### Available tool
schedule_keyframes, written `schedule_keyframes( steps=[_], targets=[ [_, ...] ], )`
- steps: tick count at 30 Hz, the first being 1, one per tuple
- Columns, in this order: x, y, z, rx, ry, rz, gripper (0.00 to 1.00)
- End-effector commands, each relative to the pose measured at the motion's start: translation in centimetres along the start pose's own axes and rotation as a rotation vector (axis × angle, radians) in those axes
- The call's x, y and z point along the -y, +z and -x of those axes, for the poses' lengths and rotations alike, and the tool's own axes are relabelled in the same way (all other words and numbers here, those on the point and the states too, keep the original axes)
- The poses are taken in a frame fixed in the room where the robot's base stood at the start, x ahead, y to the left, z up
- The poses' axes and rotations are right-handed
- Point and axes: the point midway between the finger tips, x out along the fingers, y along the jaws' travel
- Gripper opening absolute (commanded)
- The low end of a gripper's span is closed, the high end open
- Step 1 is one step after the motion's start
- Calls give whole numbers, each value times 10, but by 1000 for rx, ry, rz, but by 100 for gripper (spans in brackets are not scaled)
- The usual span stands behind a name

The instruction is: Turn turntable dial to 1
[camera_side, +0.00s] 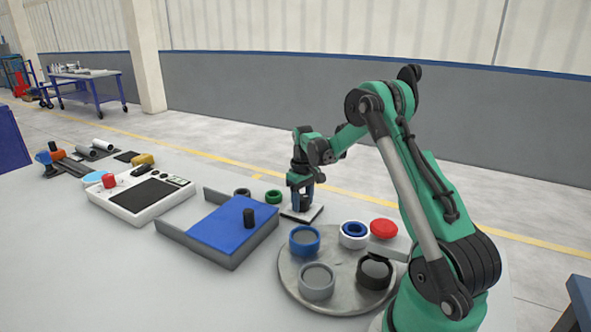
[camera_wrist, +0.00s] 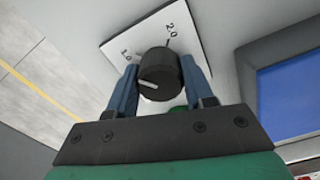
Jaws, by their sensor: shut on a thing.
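The dial is a black round knob (camera_wrist: 160,73) on a white plate (camera_wrist: 190,45) with printed marks. One mark reads 2.0, beside a short line; another at the left is small and looks like 1.0. A light pointer line on the knob points to the lower left in the wrist view. My gripper (camera_wrist: 158,80) is shut on the knob, with one blue finger on each side. In the side view my gripper (camera_side: 303,198) reaches down to the plate (camera_side: 302,214), and the fingers mostly hide the knob. The grey round turntable (camera_side: 335,292) stands nearer the camera.
The turntable carries blue, grey and black cups, a blue-and-white ring and a red piece (camera_side: 383,229). A blue-topped tray (camera_side: 215,232) with a black peg stands left of the dial. A green ring (camera_side: 273,197) lies close by. A white device (camera_side: 140,195) sits further left.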

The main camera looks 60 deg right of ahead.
Motion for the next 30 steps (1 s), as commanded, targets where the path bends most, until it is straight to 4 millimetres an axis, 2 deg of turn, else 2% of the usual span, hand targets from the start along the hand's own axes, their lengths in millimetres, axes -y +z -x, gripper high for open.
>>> schedule_keyframes(
  steps=[9, 24, 25, 27, 28, 30],
  targets=[
    [0, 0, 0, -1, 1, 104, 0],
    [0, 0, 0, -1, 1, 122, 0],
    [0, 0, 0, -1, 1, 122, 52],
    [0, 0, 0, -1, 1, 122, 72],
    [0, 0, 0, -1, 1, 122, 78],
    [0, 0, 0, -1, 1, 121, 78]
  ],
)
